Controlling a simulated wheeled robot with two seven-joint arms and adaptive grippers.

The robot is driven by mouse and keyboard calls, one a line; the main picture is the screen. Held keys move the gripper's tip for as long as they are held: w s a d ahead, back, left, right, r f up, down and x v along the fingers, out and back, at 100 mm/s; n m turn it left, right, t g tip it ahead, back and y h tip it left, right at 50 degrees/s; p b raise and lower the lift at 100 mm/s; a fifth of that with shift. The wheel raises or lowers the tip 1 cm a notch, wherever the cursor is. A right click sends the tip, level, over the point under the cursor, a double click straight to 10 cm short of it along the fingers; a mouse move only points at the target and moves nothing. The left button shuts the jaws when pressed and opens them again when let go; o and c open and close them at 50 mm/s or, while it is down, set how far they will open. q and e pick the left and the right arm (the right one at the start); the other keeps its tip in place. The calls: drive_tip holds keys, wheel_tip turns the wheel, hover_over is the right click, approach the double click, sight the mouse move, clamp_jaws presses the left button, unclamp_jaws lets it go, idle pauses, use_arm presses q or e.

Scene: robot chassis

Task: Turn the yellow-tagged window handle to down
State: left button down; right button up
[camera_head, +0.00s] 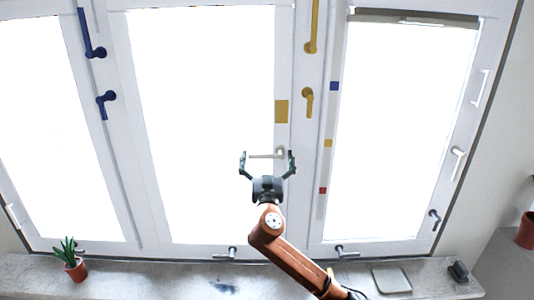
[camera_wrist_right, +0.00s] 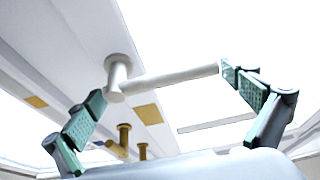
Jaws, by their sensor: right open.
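The white window handle (camera_head: 265,156) is on the right frame of the middle window, just below a large yellow tag (camera_head: 281,111). Its lever points left, about horizontal, from a round pivot at its right end. My right gripper (camera_head: 267,157) is open, with one finger on each side of the handle. In the right wrist view the handle (camera_wrist_right: 170,78) runs between the open fingers (camera_wrist_right: 165,85), pivot near the left finger and free end by the right fingertip. I cannot tell whether that fingertip touches it. The yellow tag (camera_wrist_right: 146,114) shows behind. My left gripper is out of view.
Gold handles (camera_head: 308,100) and blue handles (camera_head: 105,101) are on neighbouring frames. Small blue, yellow and red tags (camera_head: 323,190) line the right frame. The sill holds a potted plant (camera_head: 75,264), a grey tray (camera_head: 391,279) and a dark object (camera_head: 458,271).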

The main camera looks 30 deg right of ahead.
drive_tip(key=c, duration=1.5)
drive_tip(key=shift+c, duration=0.2)
